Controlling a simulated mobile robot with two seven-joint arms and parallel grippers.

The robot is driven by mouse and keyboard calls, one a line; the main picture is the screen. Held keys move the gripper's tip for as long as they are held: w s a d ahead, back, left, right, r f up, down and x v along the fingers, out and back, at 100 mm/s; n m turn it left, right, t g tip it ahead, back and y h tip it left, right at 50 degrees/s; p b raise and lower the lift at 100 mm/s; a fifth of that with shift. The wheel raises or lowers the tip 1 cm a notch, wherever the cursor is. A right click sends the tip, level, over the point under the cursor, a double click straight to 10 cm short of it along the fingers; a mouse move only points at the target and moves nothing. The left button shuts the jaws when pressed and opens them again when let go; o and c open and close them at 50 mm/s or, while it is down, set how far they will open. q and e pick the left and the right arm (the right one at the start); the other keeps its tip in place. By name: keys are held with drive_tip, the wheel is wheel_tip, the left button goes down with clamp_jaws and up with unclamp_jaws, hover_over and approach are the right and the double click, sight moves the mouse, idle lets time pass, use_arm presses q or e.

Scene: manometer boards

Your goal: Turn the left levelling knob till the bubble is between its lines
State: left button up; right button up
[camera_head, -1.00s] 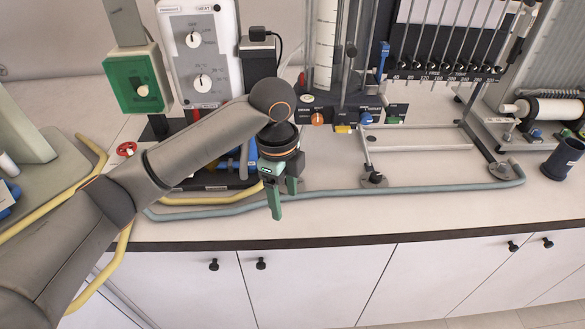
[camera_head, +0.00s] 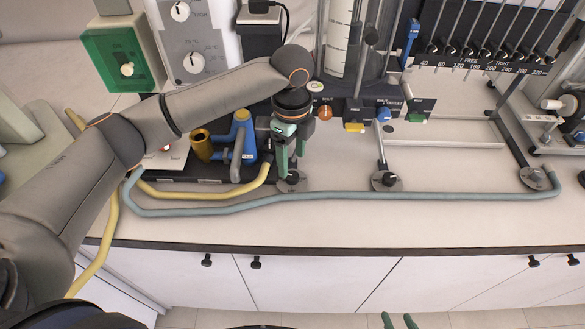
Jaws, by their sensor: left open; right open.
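The manometer board's scale (camera_head: 480,62) stands at the back right, with several tubes above it. Its frame has a dark levelling knob on a round foot at its left front (camera_head: 385,180) and another at its right front (camera_head: 534,178). A similar dark knob on a round foot (camera_head: 291,181) sits further left, right below my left gripper. My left gripper (camera_head: 291,163) is open, pointing down, its fingers just over this knob; I cannot tell if they touch it. My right gripper (camera_head: 400,321) shows only its open green fingertips at the bottom edge. I cannot make out a bubble.
A blue-grey hose (camera_head: 440,196) runs along the counter (camera_head: 350,222) in front of the knobs. A yellow hose (camera_head: 215,195) and a blue pump with a brass fitting (camera_head: 240,140) lie left of my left gripper. The counter's front strip is clear.

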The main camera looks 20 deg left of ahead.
sight(292, 175)
use_arm(q)
drive_tip(key=shift+f, duration=2.65)
clamp_jaws()
